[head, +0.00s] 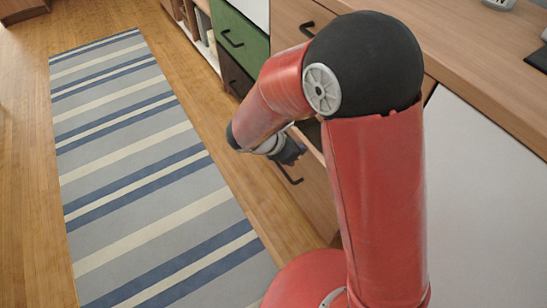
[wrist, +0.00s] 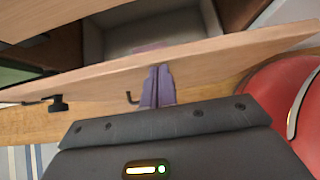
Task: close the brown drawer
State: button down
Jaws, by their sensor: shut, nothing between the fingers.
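The brown wooden drawer (head: 314,198) is pulled out from the cabinet, low beside the rug in the head view. Its black handle (head: 288,174) shows on the front. In the wrist view, the drawer's front panel (wrist: 225,48) runs across the picture, with the open grey interior (wrist: 120,38) behind it. My gripper (wrist: 157,72) is shut and empty, its purple fingertips at the front panel near its middle. I cannot tell whether they touch it. In the head view, my gripper (head: 292,152) is small and dark at the drawer, and my arm hides part of the drawer.
A green drawer (head: 240,38) and a dark brown drawer (head: 235,74) farther along look shut. A wooden countertop (head: 470,60) lies above, and a white panel (head: 480,190) is to the right. A striped rug (head: 150,170) covers the open floor left.

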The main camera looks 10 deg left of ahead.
jog(key=w+d, duration=0.4)
jog(key=d, duration=0.1)
jog(key=shift+w+d, duration=0.35)
jog(key=shift+w, duration=0.05)
jog(key=shift+w+d+r, duration=0.1)
jog(key=shift+r, duration=0.05)
jog(key=s+a, duration=0.2)
jog(key=s+a+r, duration=0.1)
jog(key=a, duration=0.1)
jog(key=shift+s+a+p, duration=0.3)
jog(key=shift+s, duration=0.05)
jog(key=p+v, duration=0.1)
jog(key=v, duration=0.7)
jog(key=shift+s+a, duration=0.15)
jog(key=shift+r, duration=0.15)
